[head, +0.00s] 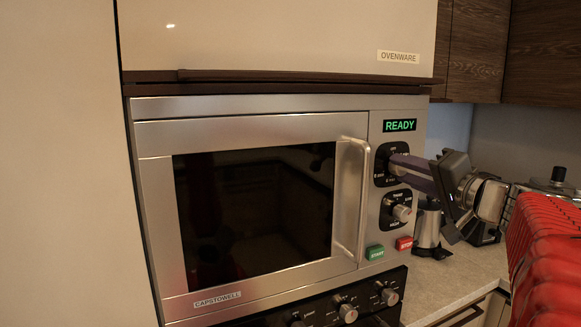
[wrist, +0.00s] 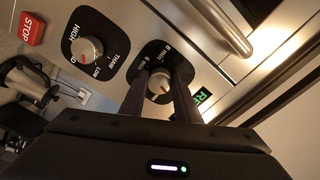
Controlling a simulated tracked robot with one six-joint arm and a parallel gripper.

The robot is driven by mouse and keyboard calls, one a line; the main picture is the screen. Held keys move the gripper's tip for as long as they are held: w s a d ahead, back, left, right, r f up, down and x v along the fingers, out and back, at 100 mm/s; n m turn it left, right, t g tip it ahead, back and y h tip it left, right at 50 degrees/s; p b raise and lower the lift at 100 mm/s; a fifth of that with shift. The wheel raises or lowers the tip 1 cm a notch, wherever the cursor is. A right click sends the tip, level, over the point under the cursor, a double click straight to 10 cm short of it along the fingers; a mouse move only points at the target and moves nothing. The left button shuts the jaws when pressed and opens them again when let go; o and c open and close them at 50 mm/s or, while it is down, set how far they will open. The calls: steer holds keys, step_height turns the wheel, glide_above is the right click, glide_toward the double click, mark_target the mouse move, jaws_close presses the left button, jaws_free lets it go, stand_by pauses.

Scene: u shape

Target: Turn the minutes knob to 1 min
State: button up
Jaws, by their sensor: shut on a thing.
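The minutes knob (wrist: 158,82) is the upper of two round knobs on the microwave's (head: 158,225) right-hand panel. In the wrist view it sits on a black dial plate with small "min" labels and has a reddish pointer mark. My gripper (wrist: 158,88) has its two dark fingers on either side of this knob, shut on it. In the head view my gripper (head: 393,163) reaches in from the right and its fingers hide most of the knob. The exact minute it points to cannot be read. The green display (head: 400,125) reads READY.
The lower knob (head: 401,212) is just below my gripper. A green START button (head: 375,252) and a red STOP button (head: 404,243) are under it. The vertical door handle (head: 351,200) stands out left of the knobs. A kettle-like metal vessel (head: 428,226) is on the counter at right.

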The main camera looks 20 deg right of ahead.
steer(key=shift+d+m, duration=0.2)
steer(key=shift+m, duration=1.3)
steer(key=o, duration=1)
steer(key=shift+o, duration=0.2)
steer(key=shift+s, duration=0.1)
steer(key=s, duration=1.3)
steer(key=shift+s, duration=0.3)
steer(key=shift+a, duration=0.1)
